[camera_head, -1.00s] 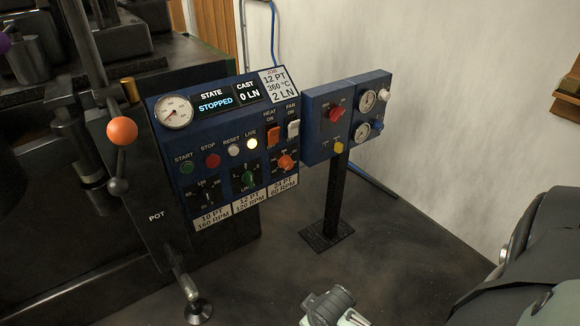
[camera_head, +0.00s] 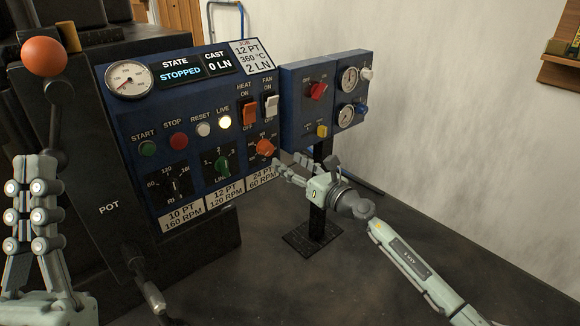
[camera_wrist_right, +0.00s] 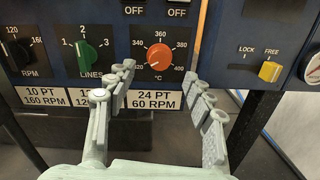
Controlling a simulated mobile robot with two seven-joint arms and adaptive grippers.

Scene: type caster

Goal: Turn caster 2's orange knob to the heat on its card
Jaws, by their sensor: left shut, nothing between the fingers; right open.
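The orange knob (camera_head: 265,148) sits low on the right of the blue control panel (camera_head: 190,112). The job card (camera_head: 252,56) at the panel's top right reads 12 PT, 360 °C, 2 LN. My right gripper (camera_head: 288,164) is open and empty, just below and right of the knob. In the wrist view its fingers (camera_wrist_right: 160,92) stand apart below the knob, not around it. My left gripper (camera_head: 35,165) is shut and empty at the left.
The green lines knob (camera_wrist_right: 90,57) is left of the orange knob. Heat (camera_head: 249,112) and fan (camera_head: 271,105) switches sit above it. A second blue box (camera_head: 305,105) with a red knob (camera_head: 318,91), yellow knob (camera_head: 322,131) and gauges is to the right. An orange ball lever (camera_head: 44,57) stands left.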

